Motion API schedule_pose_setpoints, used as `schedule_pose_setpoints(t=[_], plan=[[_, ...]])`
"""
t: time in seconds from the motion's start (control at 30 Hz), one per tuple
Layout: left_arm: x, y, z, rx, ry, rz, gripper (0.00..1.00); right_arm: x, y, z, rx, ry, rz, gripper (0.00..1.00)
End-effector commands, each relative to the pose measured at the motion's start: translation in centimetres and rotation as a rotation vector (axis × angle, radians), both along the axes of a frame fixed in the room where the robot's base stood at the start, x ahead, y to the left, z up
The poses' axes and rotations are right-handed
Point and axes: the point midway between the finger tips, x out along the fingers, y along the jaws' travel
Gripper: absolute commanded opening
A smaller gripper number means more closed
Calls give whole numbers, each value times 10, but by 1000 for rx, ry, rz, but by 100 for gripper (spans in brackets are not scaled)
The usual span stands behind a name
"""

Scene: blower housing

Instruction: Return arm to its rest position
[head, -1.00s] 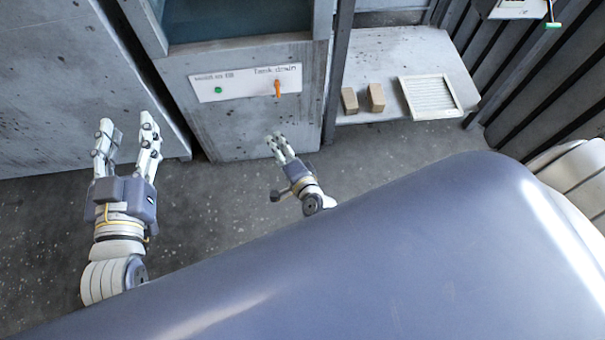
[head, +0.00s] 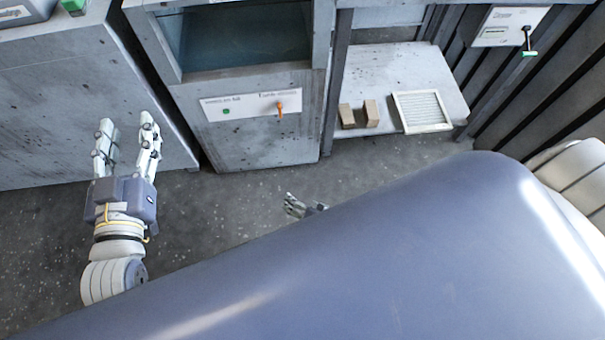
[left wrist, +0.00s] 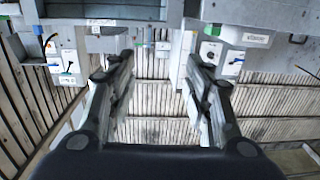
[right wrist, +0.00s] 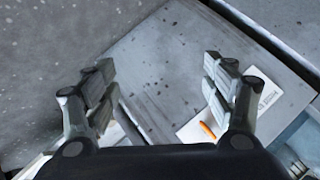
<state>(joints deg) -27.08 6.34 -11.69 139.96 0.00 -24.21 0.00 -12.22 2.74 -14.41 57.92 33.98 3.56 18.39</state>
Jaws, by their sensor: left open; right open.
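My left gripper (head: 127,146) is open and empty on the left of the head view, above the floor. Its two fingers (left wrist: 160,95) stand apart in the left wrist view with nothing between them. My right gripper (head: 289,205) shows only in part in the head view; my own blue-grey body hides the rest of that arm. In the right wrist view its fingers (right wrist: 162,90) are apart and empty, in front of the grey cabinet front (right wrist: 175,75). The cabinet's white panel carries an orange handle (head: 280,108) and a green button (head: 226,111).
A low shelf holds two brown blocks (head: 371,113) and a white louvred filter (head: 422,111). A grey cabinet (head: 75,100) stands at the left. A switch box (head: 508,25) with a green-tipped lever hangs at the upper right. Bare floor (head: 215,215) lies between the grippers.

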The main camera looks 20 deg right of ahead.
Motion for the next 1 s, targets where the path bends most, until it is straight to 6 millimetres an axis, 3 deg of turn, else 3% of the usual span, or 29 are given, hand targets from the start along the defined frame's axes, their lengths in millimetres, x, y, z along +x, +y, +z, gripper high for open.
schedule_pose_setpoints(t=[0.73,0.87,1.0], plan=[[1,0,-3,3,11,0,46,-6,-1,-2,-18,14,17,77],[9,-1,-41,20,80,1,46,-18,-4,-9,-51,40,48,77],[16,-1,-124,55,223,4,46,-45,-10,-24,-120,99,120,77]])
